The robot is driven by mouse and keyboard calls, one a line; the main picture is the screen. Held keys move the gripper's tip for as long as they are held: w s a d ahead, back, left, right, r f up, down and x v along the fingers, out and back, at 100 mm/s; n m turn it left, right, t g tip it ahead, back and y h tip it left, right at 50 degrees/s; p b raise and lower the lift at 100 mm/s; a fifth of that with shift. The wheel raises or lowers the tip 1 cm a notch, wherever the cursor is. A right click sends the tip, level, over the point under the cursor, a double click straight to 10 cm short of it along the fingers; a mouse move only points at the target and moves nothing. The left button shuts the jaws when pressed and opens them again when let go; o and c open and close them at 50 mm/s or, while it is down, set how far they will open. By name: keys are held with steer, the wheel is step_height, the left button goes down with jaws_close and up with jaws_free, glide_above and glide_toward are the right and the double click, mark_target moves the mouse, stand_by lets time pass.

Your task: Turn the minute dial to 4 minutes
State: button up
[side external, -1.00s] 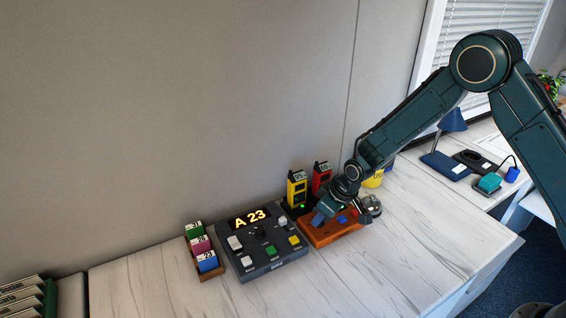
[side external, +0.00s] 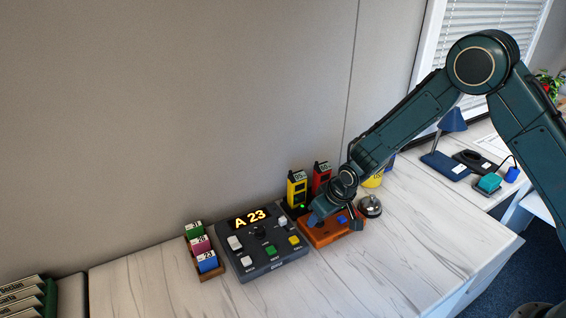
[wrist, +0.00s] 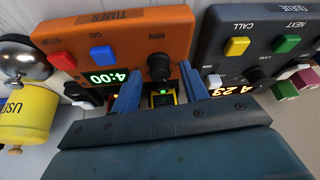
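The orange timer box (wrist: 110,30) fills the upper left of the wrist view, and it sits on the counter in the side view (side external: 322,238). Its black MIN dial (wrist: 158,68) is a round knob. Its green display (wrist: 103,78) reads 4:00. A blue GO button (wrist: 102,54) and a red STOP button (wrist: 63,61) are beside the dial. My gripper (wrist: 160,78) is open, with one blue finger on each side of the dial and visible gaps between. In the side view my gripper (side external: 335,218) is over the timer and hides the dial.
A dark queue console (side external: 272,262) showing A 23 stands left of the timer. A silver bell (side external: 370,207) and a yellow cup (side external: 373,180) are to its right. Yellow (side external: 297,187) and red (side external: 321,174) handsets stand behind. The front counter is clear.

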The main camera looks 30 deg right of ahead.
steer(key=shift+r, duration=0.1)
stand_by(0.3)
steer(key=a+v, duration=0.1)
steer(key=v, duration=1.2)
steer(key=shift+d+r, duration=0.3)
steer(key=shift+d, duration=0.2)
steer(key=s+d+r+m, duration=0.1)
steer(key=s+d+r, duration=0.2)
steer(key=s+r, duration=0.35)
steer(key=s+d+r, duration=0.3)
steer(key=s+r, duration=0.3)
steer(key=r, duration=0.2)
steer(key=s+d+r, duration=0.1)
steer(key=s+d, duration=0.1)
steer(key=s, duration=0.6)
steer(key=s+d+r+m+t, duration=0.1)
steer(key=s+d+r, duration=0.1)
steer(key=s, duration=0.6)
steer(key=shift+r+h, duration=0.3)
steer(key=shift+h, duration=0.1)
